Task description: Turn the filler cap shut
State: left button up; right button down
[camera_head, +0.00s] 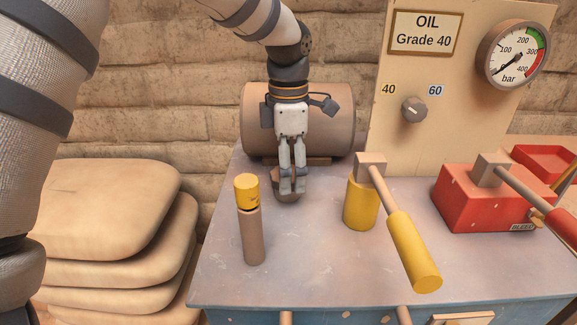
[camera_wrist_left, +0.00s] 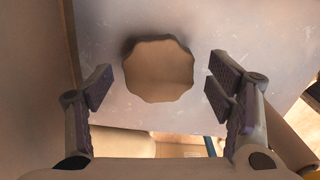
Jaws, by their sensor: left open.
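The filler cap appears to be the brown, scalloped round knob (camera_head: 286,192) on the bench, in front of the horizontal brown cylinder. In the left wrist view it shows from above as a wavy-edged disc (camera_wrist_left: 158,70). My left gripper (camera_head: 292,188) points down over it in the head view, and the fingers partly hide it. In the left wrist view my left gripper (camera_wrist_left: 158,92) is open, with one finger to each side of the cap and a visible gap on both sides. Whether the fingertips reach down to its rim cannot be told. My right gripper is not in view.
A brown post with a yellow top (camera_head: 246,192) stands left of the gripper. To the right are a yellow-handled lever (camera_head: 412,248) on a yellow base and a red block (camera_head: 455,205) with another lever. The brown cylinder (camera_head: 335,118) is close behind. Stacked sacks (camera_head: 100,210) are left.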

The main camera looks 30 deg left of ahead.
pick_arm(q)
jog(key=c, duration=1.2)
jog(key=shift+o, duration=0.2)
jog(key=shift+m, duration=0.3)
jog(key=shift+m+p, duration=0.3)
jog(key=shift+m, duration=0.3)
jog(key=m, duration=0.2)
jog(key=shift+m, duration=0.3)
jog(key=m, duration=0.6)
jog(key=shift+f, duration=0.1)
jog(key=m, duration=0.5)
jog(key=shift+s+m, duration=0.1)
jog(key=shift+m, duration=0.3)
jog(key=m, duration=0.4)
jog(key=shift+m, duration=0.7)
